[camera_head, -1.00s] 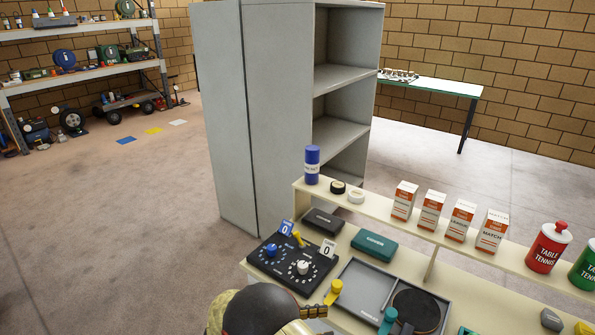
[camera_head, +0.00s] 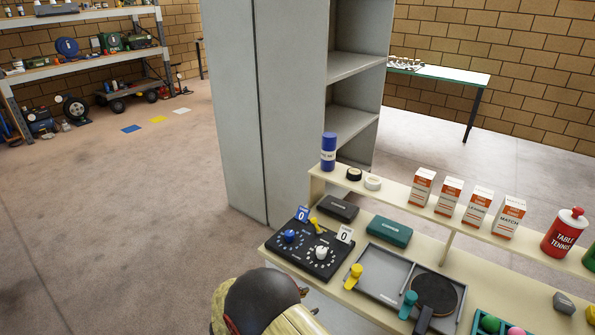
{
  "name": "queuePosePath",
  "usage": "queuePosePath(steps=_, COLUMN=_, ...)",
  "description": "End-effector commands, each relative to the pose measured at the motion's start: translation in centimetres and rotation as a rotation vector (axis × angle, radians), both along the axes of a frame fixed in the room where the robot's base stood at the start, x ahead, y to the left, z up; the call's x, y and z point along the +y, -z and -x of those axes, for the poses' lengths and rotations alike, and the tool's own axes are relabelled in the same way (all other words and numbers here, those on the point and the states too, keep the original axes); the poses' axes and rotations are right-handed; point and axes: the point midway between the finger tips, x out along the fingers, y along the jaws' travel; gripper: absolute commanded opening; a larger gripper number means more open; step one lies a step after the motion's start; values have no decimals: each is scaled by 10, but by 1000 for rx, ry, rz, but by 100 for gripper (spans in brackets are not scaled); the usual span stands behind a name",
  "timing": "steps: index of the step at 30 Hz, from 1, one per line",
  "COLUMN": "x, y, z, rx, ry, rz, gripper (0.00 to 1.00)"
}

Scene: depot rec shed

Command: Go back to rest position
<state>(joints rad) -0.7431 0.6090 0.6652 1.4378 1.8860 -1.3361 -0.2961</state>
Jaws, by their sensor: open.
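The lower part of my arm view holds a dark rounded link of mine (camera_head: 262,303) with tan parts beside it, at the bottom, left of the bench's front corner. My gripper's fingers do not show, so I cannot see them or anything between them. The cream bench (camera_head: 357,306) lies to the right of the arm. On its near left end is a black scoring board (camera_head: 318,263) with a blue knob, a white knob and two "0" cards.
A grey tray (camera_head: 385,262), a round black paddle (camera_head: 435,293) and a green case (camera_head: 388,233) lie on the bench. A raised shelf holds a blue can (camera_head: 328,152), several match boxes and a red can (camera_head: 565,232). A grey cabinet (camera_head: 285,110) stands behind. Floor at left is clear.

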Motion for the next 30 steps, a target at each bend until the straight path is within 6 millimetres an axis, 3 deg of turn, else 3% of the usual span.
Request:
queuePosePath(steps=4, x=45, y=26, z=-30, rx=47, ry=-234, rz=-164, gripper=44)
queuePosePath(steps=8, x=101, y=29, z=-47, rx=117, ry=-472, rz=-336, gripper=44)
queuePosePath(steps=12, x=152, y=9, z=-43, rx=221, ry=-710, rz=-498, gripper=44)
queuePosePath(steps=17, x=185, y=-35, z=-10, rx=380, ry=-957, rz=-634, gripper=44)
queuePosePath(steps=20, x=185, y=-69, z=25, rx=500, ry=-1092, rz=-681, gripper=44)
queuePosePath(steps=23, x=166, y=-104, z=65, rx=625, ry=-1198, rz=-696, gripper=44)
queuePosePath(steps=26, x=133, y=-135, z=106, rx=744, ry=-1270, rz=-680, gripper=44)
queuePosePath(steps=30, x=74, y=-173, z=159, rx=886, ry=-1316, rz=-622, gripper=44)
